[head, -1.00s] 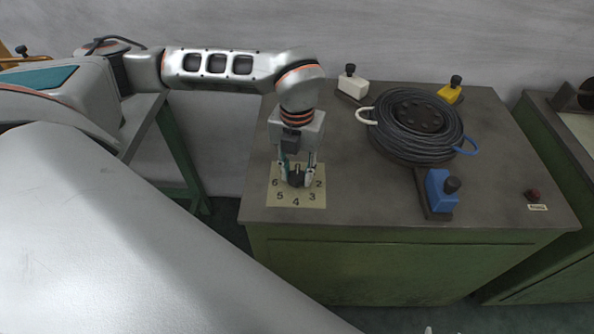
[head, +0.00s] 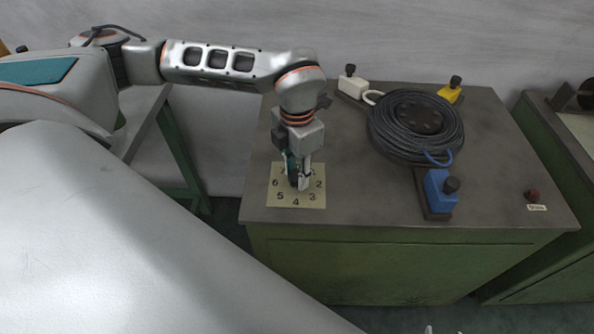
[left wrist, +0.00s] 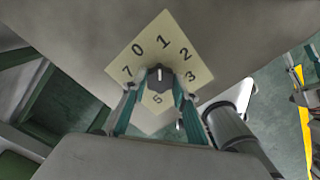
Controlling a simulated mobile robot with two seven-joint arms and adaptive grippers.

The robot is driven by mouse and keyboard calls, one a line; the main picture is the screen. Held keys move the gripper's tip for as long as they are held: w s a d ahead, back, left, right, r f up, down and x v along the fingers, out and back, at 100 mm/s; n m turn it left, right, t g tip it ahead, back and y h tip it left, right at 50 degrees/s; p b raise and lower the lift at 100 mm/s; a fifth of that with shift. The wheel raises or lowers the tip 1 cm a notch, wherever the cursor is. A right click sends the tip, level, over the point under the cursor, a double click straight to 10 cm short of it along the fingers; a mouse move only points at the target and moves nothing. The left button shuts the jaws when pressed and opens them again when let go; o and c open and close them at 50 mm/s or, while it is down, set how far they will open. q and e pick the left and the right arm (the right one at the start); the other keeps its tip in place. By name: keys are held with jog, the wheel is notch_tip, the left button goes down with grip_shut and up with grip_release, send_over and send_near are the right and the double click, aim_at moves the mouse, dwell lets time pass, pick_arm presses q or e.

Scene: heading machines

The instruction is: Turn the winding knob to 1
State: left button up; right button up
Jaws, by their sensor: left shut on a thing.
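The dark winding knob (left wrist: 160,80) sits on a pale numbered plate (left wrist: 196,72) on the bench; the plate also shows in the head view (head: 283,203). My left gripper (head: 299,183) points down over the plate, its fingers closed on the knob from both sides. In the head view the fingers mostly hide the knob. In the left wrist view the knob's white mark points up, roughly toward the 1. The fingers cover some numbers there. Small pale tips at the bottom edge of the head view may be my right gripper; its state is unclear.
A black cable coil (head: 415,125) with a white and a blue end lies on the bench. Around it stand a white block (head: 352,88), a yellow block (head: 449,95) and a blue block (head: 438,190), each with a black knob. A red button (head: 532,195) is at the right.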

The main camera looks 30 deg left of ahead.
aim_at(297, 176)
pick_arm(q)
jog(key=shift+m, duration=0.6)
jog(key=o, duration=1.1)
jog(key=shift+r, duration=0.1)
notch_tip(297, 176, up, 12)
dwell(0.4)
